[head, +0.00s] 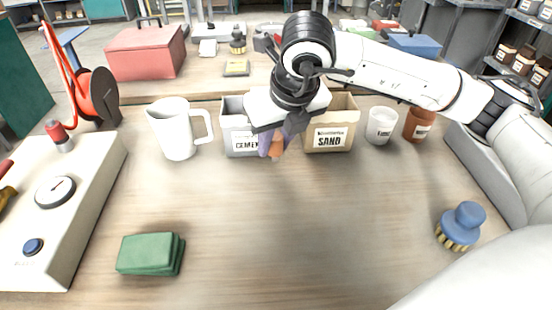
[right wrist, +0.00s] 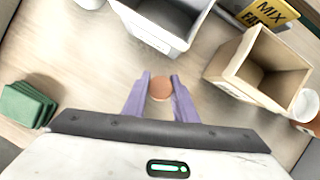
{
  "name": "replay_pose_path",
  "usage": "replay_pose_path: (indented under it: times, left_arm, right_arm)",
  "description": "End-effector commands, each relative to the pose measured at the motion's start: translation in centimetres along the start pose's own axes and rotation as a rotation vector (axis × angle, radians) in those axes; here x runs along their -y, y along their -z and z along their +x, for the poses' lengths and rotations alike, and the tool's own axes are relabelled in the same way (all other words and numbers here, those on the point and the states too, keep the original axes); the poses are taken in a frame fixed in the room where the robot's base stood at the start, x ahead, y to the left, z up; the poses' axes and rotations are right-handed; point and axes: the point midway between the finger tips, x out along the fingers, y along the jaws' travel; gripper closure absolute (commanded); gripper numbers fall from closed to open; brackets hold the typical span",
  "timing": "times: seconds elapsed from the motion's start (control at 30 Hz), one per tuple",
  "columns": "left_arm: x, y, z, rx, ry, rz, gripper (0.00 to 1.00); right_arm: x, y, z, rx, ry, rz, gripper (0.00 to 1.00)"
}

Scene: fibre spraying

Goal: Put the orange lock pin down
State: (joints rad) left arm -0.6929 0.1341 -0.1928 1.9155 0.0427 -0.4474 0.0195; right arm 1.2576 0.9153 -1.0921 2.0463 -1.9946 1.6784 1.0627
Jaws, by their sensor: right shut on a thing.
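The orange lock pin (head: 277,147) is between the purple fingers of my right gripper (head: 272,145), which is shut on it. In the right wrist view the lock pin (right wrist: 161,89) shows as a round orange-brown end between the fingertips of the right gripper (right wrist: 160,86). In the head view the gripper is in front of the gap between the cement box and the sand box. I cannot tell whether the pin touches the table. My left gripper is not in view.
The grey cement box (head: 240,147) and tan sand box (head: 331,140) stand close behind the gripper. A white jug (head: 176,130) is left, a white cup (head: 381,125) right. A green pad (head: 150,254) and blue brush (head: 461,226) lie nearer. The middle table (head: 300,225) is clear.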

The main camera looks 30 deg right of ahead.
Motion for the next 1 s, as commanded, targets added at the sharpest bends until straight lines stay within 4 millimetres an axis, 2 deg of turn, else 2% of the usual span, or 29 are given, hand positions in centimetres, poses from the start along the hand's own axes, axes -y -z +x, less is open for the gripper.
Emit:
replay_pose_path:
  times: [0.17,0.4,0.73,0.77,0.8,0.87,1.0]
  left_arm:
    - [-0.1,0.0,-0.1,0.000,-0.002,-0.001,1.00]
    - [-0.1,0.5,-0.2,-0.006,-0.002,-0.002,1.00]
    - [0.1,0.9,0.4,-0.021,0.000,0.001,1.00]
    - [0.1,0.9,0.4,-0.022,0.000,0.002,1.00]
    - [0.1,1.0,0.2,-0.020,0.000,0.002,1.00]
    - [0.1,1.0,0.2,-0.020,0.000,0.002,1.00]
    - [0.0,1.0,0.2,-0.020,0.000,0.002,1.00]
  right_arm:
    - [0.0,0.5,1.2,0.000,0.000,0.001,0.97]
    - [0.0,1.7,4.1,0.000,0.000,0.001,0.97]
    - [0.0,1.9,4.6,0.002,-0.001,0.001,0.97]
    - [0.0,1.9,4.6,0.002,-0.001,0.001,0.73]
    - [0.0,1.8,4.4,0.002,-0.001,0.001,0.66]
    - [0.0,1.8,4.4,0.001,-0.001,0.001,0.56]
    - [0.0,1.8,4.4,0.001,-0.001,0.000,0.56]
